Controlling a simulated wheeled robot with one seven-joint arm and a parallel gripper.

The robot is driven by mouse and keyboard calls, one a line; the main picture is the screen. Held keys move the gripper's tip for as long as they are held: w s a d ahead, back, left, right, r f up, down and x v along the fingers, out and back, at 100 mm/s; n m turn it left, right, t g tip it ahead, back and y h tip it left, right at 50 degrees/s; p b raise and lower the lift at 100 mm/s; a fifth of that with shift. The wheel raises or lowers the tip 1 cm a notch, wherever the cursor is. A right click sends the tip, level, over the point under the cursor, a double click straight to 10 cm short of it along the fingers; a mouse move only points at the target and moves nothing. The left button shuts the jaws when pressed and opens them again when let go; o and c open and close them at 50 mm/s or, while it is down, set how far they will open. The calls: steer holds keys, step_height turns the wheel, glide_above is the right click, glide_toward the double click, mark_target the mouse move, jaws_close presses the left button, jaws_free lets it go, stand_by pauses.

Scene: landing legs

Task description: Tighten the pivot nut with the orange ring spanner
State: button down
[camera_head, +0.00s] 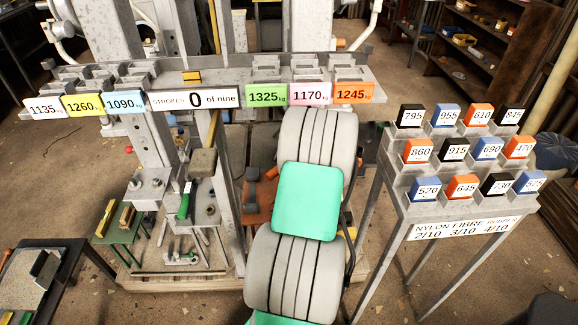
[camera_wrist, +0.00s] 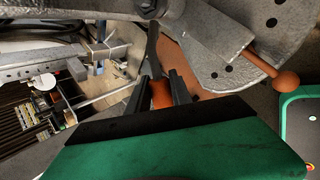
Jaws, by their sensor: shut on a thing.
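In the wrist view my gripper (camera_wrist: 162,84) is shut on the orange handle of the ring spanner (camera_wrist: 160,96). The spanner's dark shaft runs up from the fingers towards a round metal pivot nut (camera_wrist: 150,8) at the top edge of the picture. The nut sits by a grey metal bracket (camera_wrist: 225,28). The spanner's far end reaches close to the nut, but I cannot tell whether the ring is around it. In the head view my arm hides the gripper, spanner and nut.
An orange ball knob (camera_wrist: 285,82) on a rod juts out right of the spanner. In the head view, a beam carries weight labels and a strokes sign (camera_head: 194,100) reading 0 of nine. A rack of coloured blocks (camera_head: 452,165) stands right; a low green table (camera_head: 125,222) stands left.

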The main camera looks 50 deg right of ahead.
steer(key=shift+r, duration=0.2)
steer(key=shift+d+r+p, duration=0.1)
steer(key=shift+r+p, duration=0.25)
steer(key=shift+p, duration=0.1)
steer(key=shift+r+y, duration=0.1)
steer(key=shift+y, duration=0.3)
steer(key=shift+b, duration=0.6)
steer(key=shift+r+b, duration=0.6)
steer(key=shift+b, duration=0.75)
stand_by(1.2)
steer(key=shift+r, duration=0.15)
steer(key=shift+r+p, duration=0.4)
steer(key=shift+r, duration=1.5)
steer(key=shift+f, duration=0.1)
